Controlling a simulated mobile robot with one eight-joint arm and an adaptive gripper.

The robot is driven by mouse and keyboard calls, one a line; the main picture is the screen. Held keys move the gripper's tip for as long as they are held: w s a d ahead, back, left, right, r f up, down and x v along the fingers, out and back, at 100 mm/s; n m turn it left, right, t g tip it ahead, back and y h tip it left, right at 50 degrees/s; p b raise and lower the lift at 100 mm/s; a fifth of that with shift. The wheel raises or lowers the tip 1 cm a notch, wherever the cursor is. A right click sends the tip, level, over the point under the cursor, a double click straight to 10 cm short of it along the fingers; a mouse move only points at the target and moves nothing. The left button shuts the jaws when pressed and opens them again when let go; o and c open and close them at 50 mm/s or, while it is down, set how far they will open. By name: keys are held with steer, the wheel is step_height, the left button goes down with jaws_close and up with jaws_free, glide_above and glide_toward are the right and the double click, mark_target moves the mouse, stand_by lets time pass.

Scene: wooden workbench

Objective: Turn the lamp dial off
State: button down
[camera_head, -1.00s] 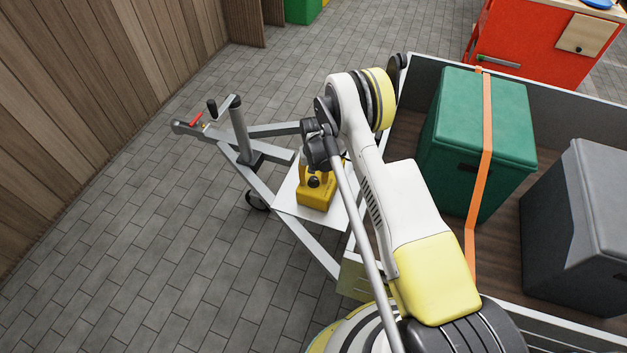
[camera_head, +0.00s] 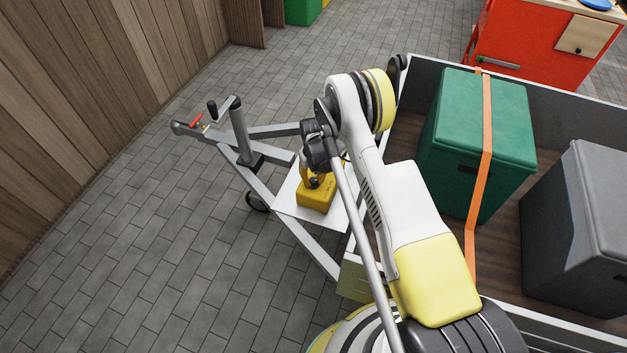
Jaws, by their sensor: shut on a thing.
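The yellow lamp (camera_head: 315,198) is a small box standing on a white plate (camera_head: 288,205) on the trailer's drawbar. My gripper (camera_head: 314,182) is down at the lamp's top and shut on the dark dial there. The dial is small and mostly hidden by my gripper, so its setting cannot be read. My wrist and arm come over the lamp from the right and cover part of its upper right side.
The trailer bed at right holds a green box (camera_head: 460,130) under an orange strap (camera_head: 487,120) and a grey box (camera_head: 590,230). A jack post (camera_head: 238,135) stands left of the lamp. A red cabinet (camera_head: 520,50) is behind. Paved floor at left is clear.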

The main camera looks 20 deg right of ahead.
mark_target(313, 179)
steer(key=n, duration=0.4)
steer(key=shift+n, duration=0.7)
steer(key=c, duration=1.1)
jaws_free()
step_height(313, 179, up, 12)
